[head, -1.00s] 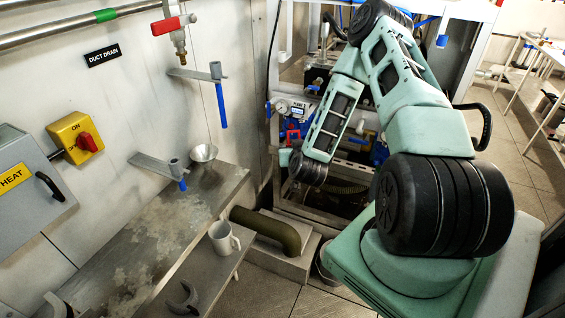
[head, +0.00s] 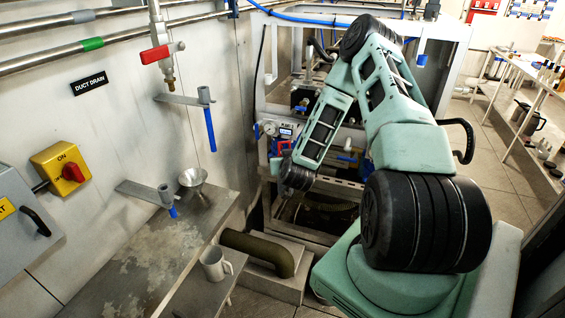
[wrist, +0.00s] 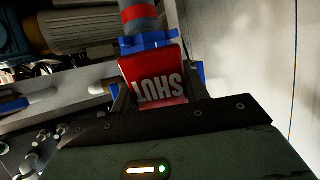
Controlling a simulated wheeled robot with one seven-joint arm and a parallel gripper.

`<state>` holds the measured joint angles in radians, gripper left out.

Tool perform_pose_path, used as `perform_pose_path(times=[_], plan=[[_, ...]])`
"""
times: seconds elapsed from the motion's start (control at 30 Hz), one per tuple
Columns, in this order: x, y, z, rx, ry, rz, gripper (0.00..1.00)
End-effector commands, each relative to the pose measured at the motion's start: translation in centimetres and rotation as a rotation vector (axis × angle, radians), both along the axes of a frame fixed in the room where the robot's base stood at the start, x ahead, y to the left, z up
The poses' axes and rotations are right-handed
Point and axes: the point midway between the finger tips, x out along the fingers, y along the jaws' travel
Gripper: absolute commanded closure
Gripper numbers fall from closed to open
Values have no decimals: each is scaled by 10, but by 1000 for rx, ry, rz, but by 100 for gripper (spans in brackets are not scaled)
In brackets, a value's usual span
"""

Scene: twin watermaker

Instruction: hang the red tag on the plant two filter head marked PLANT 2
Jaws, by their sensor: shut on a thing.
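The red tag (wrist: 158,85), lettered SHUT and upside down in the wrist view, is between the fingers of my gripper (wrist: 160,94), which is shut on it. A blue clip (wrist: 150,42) sits at the tag's upper edge, against a grey cylinder with a red band (wrist: 139,16). I cannot tell whether the clip is around the cylinder or only in front of it. In the head view my wrist (head: 297,175) is at the machine frame, and the gripper is mostly hidden. No PLANT 2 marking is legible.
A pressure gauge (head: 270,128) is on the frame near my wrist. Blue-handled brackets stick out from the wall.

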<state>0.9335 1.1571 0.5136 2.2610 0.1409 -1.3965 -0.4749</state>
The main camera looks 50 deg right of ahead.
Motion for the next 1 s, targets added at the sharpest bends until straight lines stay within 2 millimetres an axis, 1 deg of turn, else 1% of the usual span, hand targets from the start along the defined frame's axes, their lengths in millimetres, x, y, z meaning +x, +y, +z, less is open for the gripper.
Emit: perform_pose_path(times=[0.77, 1.0], plan=[[17, -42, -3, -1, -1, 0, 77], [21, -50, -10, -1, 0, 0, 77]])
